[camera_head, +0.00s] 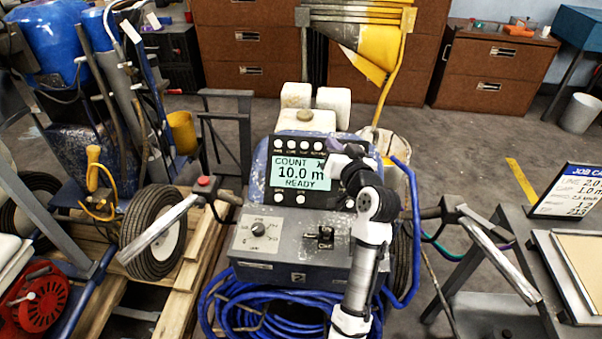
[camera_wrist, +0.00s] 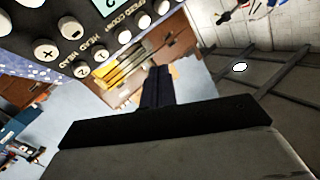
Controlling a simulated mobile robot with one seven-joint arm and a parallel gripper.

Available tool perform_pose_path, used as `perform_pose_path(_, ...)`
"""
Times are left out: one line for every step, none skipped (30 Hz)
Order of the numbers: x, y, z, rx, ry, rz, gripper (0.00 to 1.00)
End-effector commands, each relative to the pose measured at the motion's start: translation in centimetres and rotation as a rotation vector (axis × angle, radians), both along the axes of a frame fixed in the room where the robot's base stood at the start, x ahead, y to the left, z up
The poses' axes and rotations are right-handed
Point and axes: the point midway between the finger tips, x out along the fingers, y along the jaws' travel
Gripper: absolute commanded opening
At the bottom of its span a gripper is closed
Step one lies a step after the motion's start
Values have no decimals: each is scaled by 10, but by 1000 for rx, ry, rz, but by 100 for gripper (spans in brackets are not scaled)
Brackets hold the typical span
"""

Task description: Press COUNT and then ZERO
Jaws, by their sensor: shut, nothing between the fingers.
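The striper's control panel (camera_head: 262,165) has a lit display (camera_head: 301,173) reading COUNT, 10.0 m, READY. The wrist view shows round buttons (camera_wrist: 102,52) at upper left, with a plus button (camera_wrist: 45,49) and a minus button (camera_wrist: 70,27). My gripper (camera_wrist: 158,72) is shut and empty, with its dark fingers beside the panel, apart from the buttons in the picture. In the head view my arm's end covers the panel's right side.
A lever switch (camera_head: 318,240) and a dial (camera_head: 258,228) sit on the lower deck. Blue hose (camera_head: 265,312) is coiled in front. Handlebars (camera_head: 160,232) stick out on both sides. A job card (camera_head: 566,192) stands on the right bench.

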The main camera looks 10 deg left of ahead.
Motion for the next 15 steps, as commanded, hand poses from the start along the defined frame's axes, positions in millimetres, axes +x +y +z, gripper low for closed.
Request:
perform_pose_path(0,0,0,0,0,0,0)
perform_pose_path(0,0,0,0,0,0,0)
perform_pose_path(0,0,0,0,0,0,0)
perform_pose_path(0,0,0,0,0,0,0)
perform_pose_path(0,0,0,0,0,0,0)
perform_pose_path(0,0,0,0,0,0,0)
perform_pose_path(0,0,0,0,0,0,0)
perform_pose_path(0,0,0,0,0,0,0)
perform_pose_path(0,0,0,0,0,0,0)
perform_pose_path(0,0,0,0,0,0,0)
perform_pose_path(0,0,0,0,0,0,0)
perform_pose_path(0,0,0,0,0,0,0)
perform_pose_path(-1,0,0,1,0,0,0)
perform_pose_path(-2,-1,-1,3,0,0,0)
perform_pose_path(-4,-2,-2,6,1,0,0)
